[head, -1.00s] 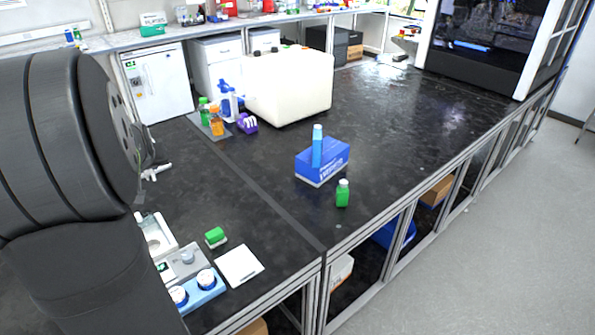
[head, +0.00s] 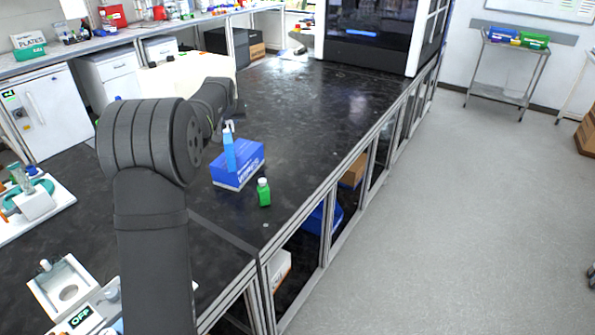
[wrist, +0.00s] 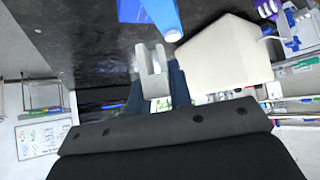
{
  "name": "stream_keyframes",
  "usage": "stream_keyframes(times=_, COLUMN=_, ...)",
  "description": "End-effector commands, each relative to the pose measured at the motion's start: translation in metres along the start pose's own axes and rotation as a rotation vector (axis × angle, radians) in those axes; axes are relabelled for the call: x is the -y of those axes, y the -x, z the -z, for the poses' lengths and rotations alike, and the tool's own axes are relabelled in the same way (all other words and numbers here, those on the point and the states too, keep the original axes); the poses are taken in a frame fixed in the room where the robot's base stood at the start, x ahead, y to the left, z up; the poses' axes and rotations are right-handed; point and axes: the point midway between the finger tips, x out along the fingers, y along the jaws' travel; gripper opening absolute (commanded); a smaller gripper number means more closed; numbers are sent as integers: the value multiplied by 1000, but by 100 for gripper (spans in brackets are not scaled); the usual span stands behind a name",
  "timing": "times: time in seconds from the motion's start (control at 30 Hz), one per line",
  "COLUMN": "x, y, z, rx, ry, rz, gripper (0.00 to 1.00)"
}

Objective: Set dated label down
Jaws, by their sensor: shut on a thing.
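My gripper (head: 229,126) is over the bench, at the top of a light-blue tube (head: 229,152) in the head view. The tube stands upright at a blue box (head: 238,168). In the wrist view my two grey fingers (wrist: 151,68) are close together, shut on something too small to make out. I cannot pick out a dated label in any view. The tube's round end (wrist: 174,36) shows just beside the fingertips in the wrist view, and whether they touch it is unclear. The blue box also shows there (wrist: 130,10).
A green bottle with a white cap (head: 264,192) stands right of the box, near the bench edge. A large white container (wrist: 228,50) stands near my gripper. The dark bench (head: 310,110) beyond the box is clear. Small equipment (head: 68,290) stands at lower left.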

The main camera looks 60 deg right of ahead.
Motion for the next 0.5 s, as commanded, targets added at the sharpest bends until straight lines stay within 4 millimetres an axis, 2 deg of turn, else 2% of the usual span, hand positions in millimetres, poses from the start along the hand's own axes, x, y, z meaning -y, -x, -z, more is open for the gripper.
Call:
stream_keyframes(times=0.03, x=-31, y=-7, z=2, rx=1, ry=-24, rz=-24, gripper=0)
stream_keyframes(times=0.3, x=-174, y=-23, z=4, rx=1, ry=-131, rz=-128, gripper=0)
stream_keyframes(times=0.4, x=-216, y=-24, z=1, rx=0, ry=-161, rz=-157, gripper=0)
stream_keyframes(times=0.5, x=-249, y=-23, z=-4, rx=0, ry=-184, rz=-181, gripper=0)
